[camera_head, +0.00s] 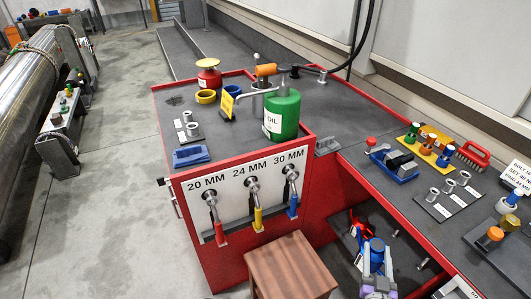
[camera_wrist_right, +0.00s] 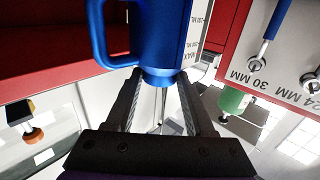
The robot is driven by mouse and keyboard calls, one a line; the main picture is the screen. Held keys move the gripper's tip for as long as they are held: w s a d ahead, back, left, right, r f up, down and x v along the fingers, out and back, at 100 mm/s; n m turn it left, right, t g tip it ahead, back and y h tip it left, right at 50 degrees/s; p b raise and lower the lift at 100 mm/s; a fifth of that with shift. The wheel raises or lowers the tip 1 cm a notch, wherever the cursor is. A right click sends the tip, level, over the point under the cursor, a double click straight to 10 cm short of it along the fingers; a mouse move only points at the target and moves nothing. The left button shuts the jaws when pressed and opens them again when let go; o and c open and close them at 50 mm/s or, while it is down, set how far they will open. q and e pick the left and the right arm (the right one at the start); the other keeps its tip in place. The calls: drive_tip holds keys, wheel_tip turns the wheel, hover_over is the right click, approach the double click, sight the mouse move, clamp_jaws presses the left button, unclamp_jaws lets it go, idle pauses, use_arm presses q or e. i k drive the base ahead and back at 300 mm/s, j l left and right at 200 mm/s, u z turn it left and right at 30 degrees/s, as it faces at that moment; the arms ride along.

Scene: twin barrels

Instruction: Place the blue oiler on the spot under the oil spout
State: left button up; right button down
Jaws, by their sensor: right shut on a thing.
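The blue oiler (camera_head: 375,250) is low at the bottom right of the head view, below the bench top and right of the wooden stool. My right gripper (camera_head: 378,284) is shut on it. In the right wrist view, the oiler (camera_wrist_right: 155,35) with its loop handle and level marks fills the top, and its narrow base sits between the fingers of my right gripper (camera_wrist_right: 162,92). My left gripper is not in view.
A red can (camera_head: 208,75), rings and a blue tray (camera_head: 190,155) share the cabinet top. Tools crowd the right bench (camera_head: 398,210). A wooden stool (camera_head: 290,262) stands in front of the cabinet.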

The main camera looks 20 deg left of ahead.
sight(241, 144)
drive_tip(key=k+l+u, duration=0.15)
drive_tip(key=u, duration=0.7)
